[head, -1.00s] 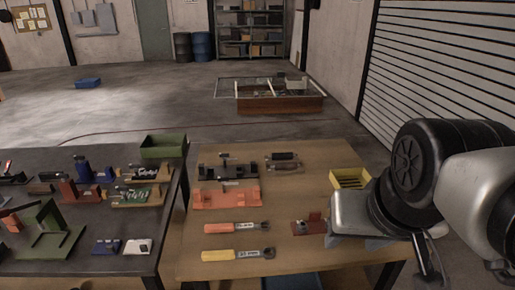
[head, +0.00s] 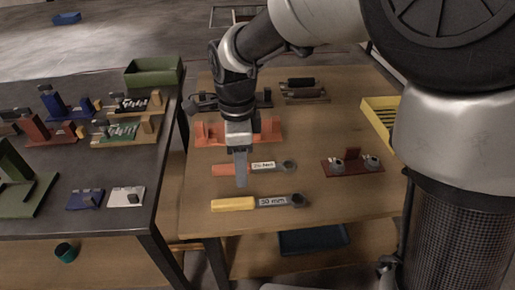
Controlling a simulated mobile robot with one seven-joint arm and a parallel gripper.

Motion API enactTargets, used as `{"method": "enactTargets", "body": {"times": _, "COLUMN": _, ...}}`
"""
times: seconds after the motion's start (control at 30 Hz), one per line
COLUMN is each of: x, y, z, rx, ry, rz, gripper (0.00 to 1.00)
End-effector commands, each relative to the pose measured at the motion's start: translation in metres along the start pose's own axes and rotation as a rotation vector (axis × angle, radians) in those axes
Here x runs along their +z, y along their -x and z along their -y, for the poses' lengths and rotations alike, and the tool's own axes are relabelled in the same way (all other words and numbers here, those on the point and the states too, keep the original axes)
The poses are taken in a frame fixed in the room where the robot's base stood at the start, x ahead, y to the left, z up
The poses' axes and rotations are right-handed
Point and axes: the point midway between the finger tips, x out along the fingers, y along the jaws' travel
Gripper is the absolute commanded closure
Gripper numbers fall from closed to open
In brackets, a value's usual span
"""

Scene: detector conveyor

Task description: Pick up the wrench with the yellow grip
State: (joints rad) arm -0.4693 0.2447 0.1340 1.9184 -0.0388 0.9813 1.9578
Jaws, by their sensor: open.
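The wrench with the yellow grip (head: 270,202) lies flat on the wooden table, its grip to the left and its dark ring head to the right. A white label on its shaft seems to read 50 mm. A similar wrench with an orange grip (head: 225,170) lies parallel just behind it. My gripper (head: 241,183) points down over the orange-gripped wrench, hiding part of it, a little behind the yellow grip. It is open and holds nothing. Its height above the table is hard to tell.
Behind stand an orange fixture (head: 270,131) and dark fixtures (head: 303,88). A dark red holder (head: 352,165) is at right, with a yellow tray (head: 379,115) beyond. The dark table (head: 110,222) at left holds several parts. Bare wood lies around the yellow-gripped wrench.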

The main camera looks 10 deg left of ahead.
Motion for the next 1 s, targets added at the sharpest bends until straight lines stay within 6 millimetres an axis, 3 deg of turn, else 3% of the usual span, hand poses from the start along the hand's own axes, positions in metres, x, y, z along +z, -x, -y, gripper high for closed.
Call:
{"method": "enactTargets", "body": {"times": 0.03, "x": -0.001, "y": -0.016, "z": -0.001, "rx": 0.005, "ry": 0.000, "rz": -0.001, "gripper": 0.55}}
{"method": "enactTargets", "body": {"times": 0.3, "x": -0.001, "y": -0.070, "z": 0.000, "rx": 0.003, "ry": 0.002, "rz": -0.001, "gripper": 0.55}}
{"method": "enactTargets", "body": {"times": 0.67, "x": -0.003, "y": -0.094, "z": 0.002, "rx": 0.002, "ry": 0.001, "rz": 0.000, "gripper": 0.55}}
{"method": "enactTargets", "body": {"times": 1.0, "x": -0.007, "y": -0.137, "z": 0.006, "rx": 0.000, "ry": 0.003, "rz": 0.000, "gripper": 0.55}}
